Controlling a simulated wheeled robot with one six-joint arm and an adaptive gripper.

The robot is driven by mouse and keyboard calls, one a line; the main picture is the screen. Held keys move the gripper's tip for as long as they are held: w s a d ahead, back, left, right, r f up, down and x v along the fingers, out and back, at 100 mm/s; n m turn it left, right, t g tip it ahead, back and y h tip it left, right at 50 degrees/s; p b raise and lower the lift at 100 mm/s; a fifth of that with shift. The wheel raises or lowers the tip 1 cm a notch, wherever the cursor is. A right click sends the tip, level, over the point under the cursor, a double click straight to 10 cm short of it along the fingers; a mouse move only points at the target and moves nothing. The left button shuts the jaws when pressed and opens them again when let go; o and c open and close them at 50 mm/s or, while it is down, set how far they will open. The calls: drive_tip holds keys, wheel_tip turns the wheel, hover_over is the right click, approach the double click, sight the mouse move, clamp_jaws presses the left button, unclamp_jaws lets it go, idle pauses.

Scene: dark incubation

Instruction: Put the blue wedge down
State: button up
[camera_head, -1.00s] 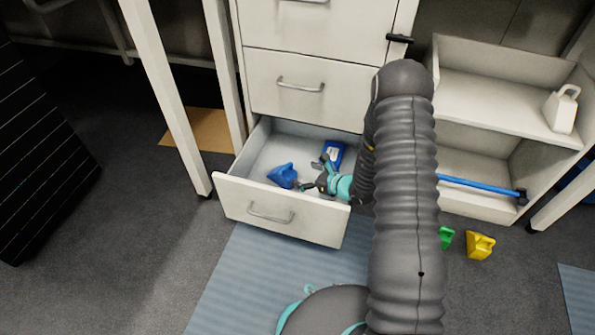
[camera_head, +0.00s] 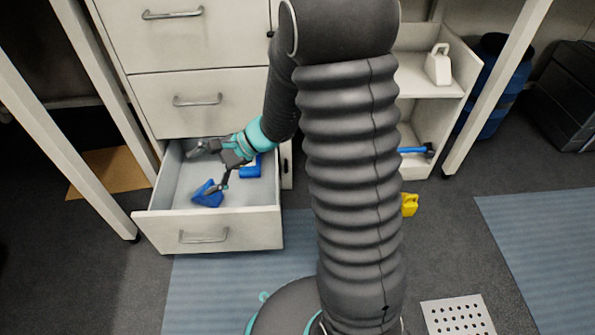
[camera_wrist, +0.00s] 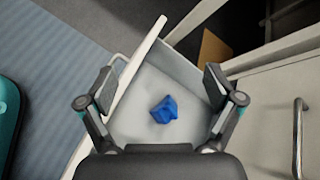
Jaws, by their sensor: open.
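The blue wedge (camera_head: 208,193) lies on the floor of the open bottom drawer (camera_head: 262,228), near its front left part. It also shows in the wrist view (camera_wrist: 164,110), centred below and between the fingers, with bare drawer floor around it. My gripper (camera_head: 204,168) is open and empty above the drawer. In the wrist view its two fingers (camera_wrist: 160,88) are spread wide on either side of the wedge, apart from it. In the head view one finger overlaps the wedge's edge.
A blue item with a white label (camera_head: 250,168) lies further right in the drawer. A shelf unit at right holds a white jug (camera_head: 438,64) and a blue-handled tool (camera_head: 412,150). A yellow object (camera_head: 409,204) is on the floor. Closed drawers (camera_head: 197,100) rise above.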

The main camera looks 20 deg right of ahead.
drive_tip(key=s+d+r+n+t+h, duration=0.1)
drive_tip(key=s+d+r+n+h, duration=0.4)
drive_tip(key=s, duration=0.5)
drive_tip(key=s+d+r+n+t+h, duration=0.2)
drive_tip(key=s+d+r+n+h, duration=0.4)
drive_tip(key=s+d+r+n, duration=0.2)
drive_tip(key=s+d+r, duration=0.2)
drive_tip(key=s, duration=0.1)
drive_tip(key=shift+s+d+h, duration=0.2)
drive_tip(key=shift+h, duration=0.1)
drive_tip(key=shift+r, duration=0.1)
